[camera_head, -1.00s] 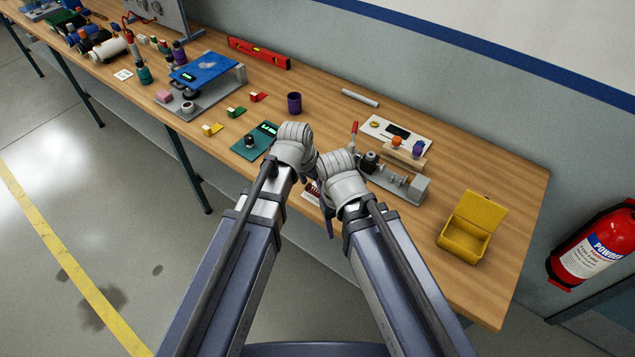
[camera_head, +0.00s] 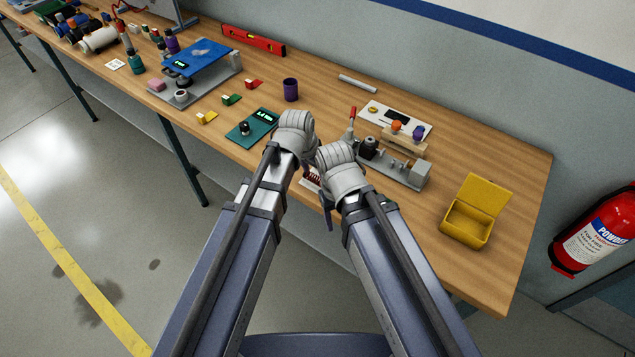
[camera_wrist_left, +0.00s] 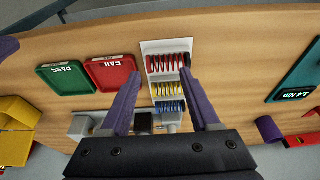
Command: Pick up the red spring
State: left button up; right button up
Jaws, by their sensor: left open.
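The red spring (camera_wrist_left: 167,63) lies in the top row of a white holder (camera_wrist_left: 152,46) in the left wrist view. A yellow spring (camera_wrist_left: 167,88) and a blue spring (camera_wrist_left: 170,106) lie below it. My left gripper (camera_wrist_left: 159,76) is open, with its purple fingers pointing toward the holder and nothing held between them. In the head view part of the red spring (camera_head: 313,177) shows between my wrists; the rest is hidden. My right gripper is mostly hidden behind its wrist, and its jaw state cannot be seen.
A red tray (camera_wrist_left: 111,72) and a green tray (camera_wrist_left: 68,77) lie beside the holder. A grey test fixture (camera_head: 405,172) and an open yellow box (camera_head: 466,223) stand to the right. A teal device (camera_head: 252,127) and a purple cup (camera_head: 291,89) are to the left.

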aim_at(317, 178)
pick_arm(q)
jog(key=b+x, duration=0.3)
jog(key=x, duration=0.1)
jog(key=shift+d+f, duration=0.1)
jog(key=shift+f, duration=0.05)
grip_shut()
dwell(0.4)
